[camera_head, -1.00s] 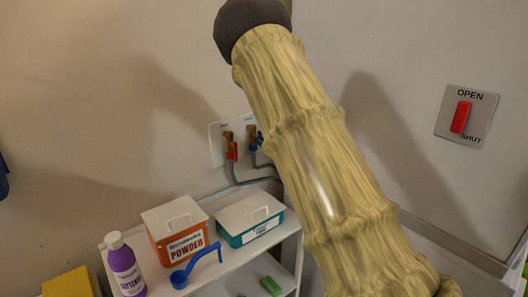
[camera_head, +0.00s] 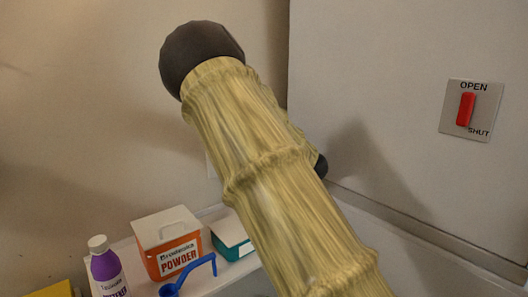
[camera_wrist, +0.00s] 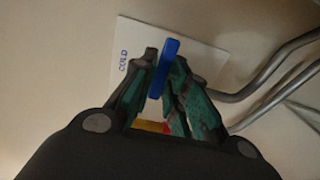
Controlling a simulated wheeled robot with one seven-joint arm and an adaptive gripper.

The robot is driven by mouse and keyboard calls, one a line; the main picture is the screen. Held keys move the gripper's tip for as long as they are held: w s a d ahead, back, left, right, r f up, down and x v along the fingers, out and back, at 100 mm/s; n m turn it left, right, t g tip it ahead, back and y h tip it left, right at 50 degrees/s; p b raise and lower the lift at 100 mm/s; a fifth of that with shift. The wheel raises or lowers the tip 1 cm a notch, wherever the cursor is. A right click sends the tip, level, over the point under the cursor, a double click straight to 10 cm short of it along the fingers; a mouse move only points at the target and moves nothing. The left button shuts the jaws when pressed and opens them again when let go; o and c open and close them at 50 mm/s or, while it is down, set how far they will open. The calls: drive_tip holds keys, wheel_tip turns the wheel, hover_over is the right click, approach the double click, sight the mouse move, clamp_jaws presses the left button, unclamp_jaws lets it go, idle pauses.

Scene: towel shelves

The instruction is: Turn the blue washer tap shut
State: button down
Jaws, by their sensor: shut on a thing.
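The blue tap handle (camera_wrist: 166,75) is a flat blue lever in the wrist view, in front of the white wall plate (camera_wrist: 204,58) marked COLD. My gripper (camera_wrist: 164,64) has its two dark and green fingers on either side of the handle, shut on it. A bit of red and yellow (camera_wrist: 150,127) shows low between the fingers; I cannot tell what part it is. In the head view my arm in its tan sleeve hides the taps and my gripper.
Grey hoses (camera_wrist: 272,70) run right of the plate. In the head view an orange powder box (camera_head: 168,243), a teal box (camera_head: 229,238), a blue scoop (camera_head: 190,277) and a purple bottle (camera_head: 107,275) stand below. A red OPEN/SHUT switch (camera_head: 466,109) is on the right panel.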

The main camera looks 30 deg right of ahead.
drive_tip(key=shift+f, duration=0.1)
idle(0.3)
drive_tip(key=c, duration=1.5)
unclamp_jaws()
drive_tip(key=shift+s, duration=0.15)
drive_tip(key=s, duration=0.7)
drive_tip(key=s+d, duration=0.1)
drive_tip(key=s, duration=0.3)
drive_tip(key=shift+s, duration=0.35)
drive_tip(key=shift+a, duration=0.1)
